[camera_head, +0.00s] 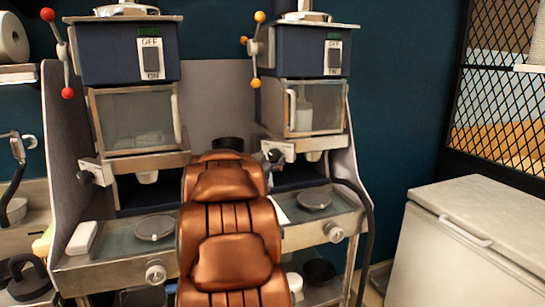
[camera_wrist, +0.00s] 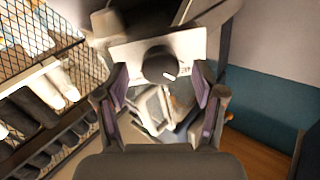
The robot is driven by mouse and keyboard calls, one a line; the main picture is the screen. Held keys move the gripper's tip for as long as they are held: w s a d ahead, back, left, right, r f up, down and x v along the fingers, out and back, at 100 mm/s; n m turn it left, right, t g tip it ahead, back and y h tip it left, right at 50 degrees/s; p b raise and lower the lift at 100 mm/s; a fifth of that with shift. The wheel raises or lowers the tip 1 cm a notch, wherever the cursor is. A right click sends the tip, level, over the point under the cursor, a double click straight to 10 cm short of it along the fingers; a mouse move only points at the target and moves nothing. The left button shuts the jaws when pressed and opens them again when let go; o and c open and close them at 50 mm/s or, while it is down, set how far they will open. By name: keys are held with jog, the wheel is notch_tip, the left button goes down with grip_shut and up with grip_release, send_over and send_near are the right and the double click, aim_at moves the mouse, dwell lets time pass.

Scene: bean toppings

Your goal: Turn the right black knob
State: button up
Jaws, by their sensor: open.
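The right black knob (camera_wrist: 160,64) sits on a pale plate (camera_wrist: 185,48) in the wrist view, with a light mark on its lower right. My gripper (camera_wrist: 160,80) is open, with one finger on each side of the knob in the picture. I cannot tell whether either finger touches it. In the head view the right knob (camera_head: 274,156) shows small and dark on the right machine (camera_head: 307,60), close beside my copper arm. A left black knob (camera_head: 86,176) is on the left machine (camera_head: 125,55).
Levers with red balls (camera_head: 64,55) and yellow balls (camera_head: 256,50) stick out from the machines. Round silver knobs (camera_head: 155,273) (camera_head: 334,232) sit lower on the front. A white chest (camera_head: 465,240) and a black mesh screen (camera_head: 510,85) stand at right.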

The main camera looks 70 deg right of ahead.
jog(key=shift+d, duration=1.1)
jog(key=shift+c, duration=0.3)
jog(key=c, duration=1.1)
